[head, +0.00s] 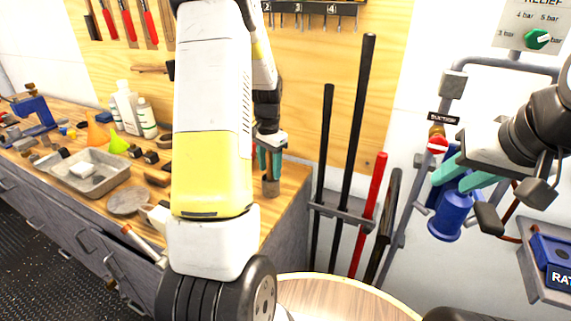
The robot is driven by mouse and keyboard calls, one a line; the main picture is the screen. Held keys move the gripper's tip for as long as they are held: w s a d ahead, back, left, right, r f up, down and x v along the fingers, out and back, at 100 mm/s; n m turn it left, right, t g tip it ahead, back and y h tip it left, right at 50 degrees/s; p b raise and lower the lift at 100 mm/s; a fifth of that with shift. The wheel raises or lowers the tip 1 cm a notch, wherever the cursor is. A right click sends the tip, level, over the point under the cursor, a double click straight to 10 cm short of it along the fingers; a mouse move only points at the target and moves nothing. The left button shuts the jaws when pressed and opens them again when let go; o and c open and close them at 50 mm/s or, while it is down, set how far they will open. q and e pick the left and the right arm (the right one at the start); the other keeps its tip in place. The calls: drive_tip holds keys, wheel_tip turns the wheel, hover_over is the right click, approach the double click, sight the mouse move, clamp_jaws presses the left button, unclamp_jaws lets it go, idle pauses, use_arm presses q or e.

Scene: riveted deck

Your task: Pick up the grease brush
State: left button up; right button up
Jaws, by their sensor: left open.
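My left gripper (270,165) hangs over the right end of the wooden workbench (285,197), its teal fingers apart. A small brown upright object (271,187) stands just below and between its fingertips; I cannot tell whether it is the grease brush or whether the fingers touch it. My white and yellow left arm hides the bench just left of there. My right gripper (462,182) is at the right, in front of the wall, with its teal fingers spread and nothing seen between them. No other thing is clearly the grease brush.
A blue canister (448,213) is behind my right gripper. A round wooden top (345,298) is in front.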

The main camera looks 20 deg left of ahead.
use_arm(q)
drive_tip(key=shift+f, duration=0.6)
clamp_jaws()
drive_tip(key=shift+r, duration=0.1)
wheel_tip(320, 180, up, 10)
drive_tip(key=shift+f, duration=0.1)
